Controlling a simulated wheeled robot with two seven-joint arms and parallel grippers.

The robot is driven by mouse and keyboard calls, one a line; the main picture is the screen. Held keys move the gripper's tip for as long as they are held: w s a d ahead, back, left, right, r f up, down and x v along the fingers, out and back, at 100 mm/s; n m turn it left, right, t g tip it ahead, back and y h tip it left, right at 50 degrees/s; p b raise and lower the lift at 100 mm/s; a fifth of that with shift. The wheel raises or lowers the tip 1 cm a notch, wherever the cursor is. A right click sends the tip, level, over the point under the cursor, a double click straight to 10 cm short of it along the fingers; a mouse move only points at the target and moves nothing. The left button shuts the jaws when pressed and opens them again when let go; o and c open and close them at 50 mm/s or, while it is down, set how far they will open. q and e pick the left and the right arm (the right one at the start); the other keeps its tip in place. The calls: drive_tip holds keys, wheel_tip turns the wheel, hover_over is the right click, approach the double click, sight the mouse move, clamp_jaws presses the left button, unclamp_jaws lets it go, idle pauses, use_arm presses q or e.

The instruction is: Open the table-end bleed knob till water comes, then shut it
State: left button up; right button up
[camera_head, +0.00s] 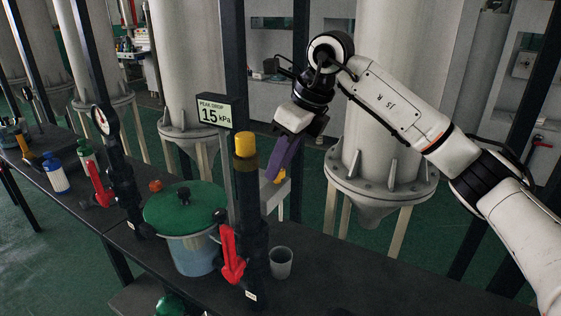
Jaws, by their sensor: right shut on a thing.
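My right gripper (285,163) reaches in from the right, with its purple fingers pointing down behind the dark standpipe (247,200) at the table end. It is shut on a small yellow knob (281,177), of which only a bit shows beside the fingers; I take it to be the bleed knob. The standpipe has a yellow cap (246,145) on top and a red lever (231,255) on its front. A clear cup (281,263) stands on the table right of the pipe's foot. No water stream can be made out. My left gripper is not in view.
A display (215,114) reads "PEAK DROP 15 kPa". A green-lidded clear pot (185,209) stands left of the standpipe. Another pipe with a gauge (102,120) and red lever (98,184) stands farther left. Large pale vessels (385,120) stand behind. The dark tabletop (370,280) is clear at right.

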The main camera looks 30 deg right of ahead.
idle(0.3)
drive_tip(key=o, duration=1.1)
drive_tip(key=shift+c, duration=0.2)
drive_tip(key=shift+r, duration=0.1)
drive_tip(key=v, duration=1)
drive_tip(key=shift+s, duration=0.1)
